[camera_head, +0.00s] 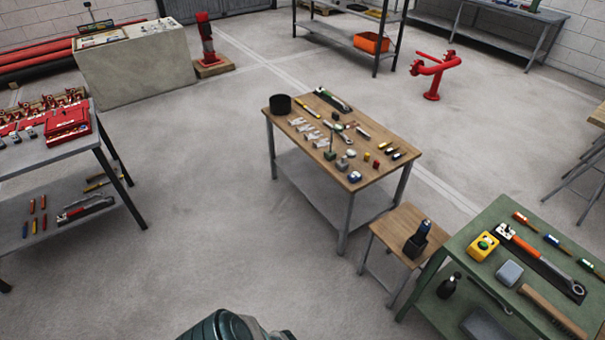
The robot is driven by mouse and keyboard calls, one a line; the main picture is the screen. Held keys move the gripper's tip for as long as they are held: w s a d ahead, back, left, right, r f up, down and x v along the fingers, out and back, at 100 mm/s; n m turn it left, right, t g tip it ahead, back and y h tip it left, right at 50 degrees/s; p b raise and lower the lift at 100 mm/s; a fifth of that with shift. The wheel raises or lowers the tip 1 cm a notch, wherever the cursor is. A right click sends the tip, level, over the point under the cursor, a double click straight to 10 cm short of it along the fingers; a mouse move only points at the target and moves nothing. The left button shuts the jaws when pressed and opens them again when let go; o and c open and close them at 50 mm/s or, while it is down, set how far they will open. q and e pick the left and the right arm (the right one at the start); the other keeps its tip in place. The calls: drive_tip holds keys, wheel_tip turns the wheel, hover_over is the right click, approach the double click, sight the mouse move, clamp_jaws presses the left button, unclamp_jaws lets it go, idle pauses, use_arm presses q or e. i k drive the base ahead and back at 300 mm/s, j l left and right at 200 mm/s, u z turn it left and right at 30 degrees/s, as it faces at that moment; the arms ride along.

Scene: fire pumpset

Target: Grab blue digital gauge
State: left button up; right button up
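No thing in view is clearly readable as the blue digital gauge. A small blue and white item (354,177) lies at the near edge of the wooden-topped table (310,150), too small to identify. A grey-blue block (509,272) lies on the green table (455,243) at the right. A dark blue-black device (422,231) stands upright in a black holder on a small wooden stool (385,228). Neither of my grippers is in view. A dark green rounded part at the bottom edge seems to be my own body.
A yellow device (483,246) and several tools share the green table. A grey table (75,150) with a red case (68,122) stands at the left. A red hydrant (433,75) stands farther back. The floor before the wooden-topped table is clear.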

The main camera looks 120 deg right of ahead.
sight(358, 176)
drive_tip(key=z, duration=4.45)
drive_tip(key=i+j+z, duration=0.1)
drive_tip(key=i+z, duration=0.2)
drive_tip(key=z, duration=0.15)
drive_tip(key=i+j+z, duration=0.2)
drive_tip(key=z, duration=0.25)
drive_tip(key=i, duration=0.05)
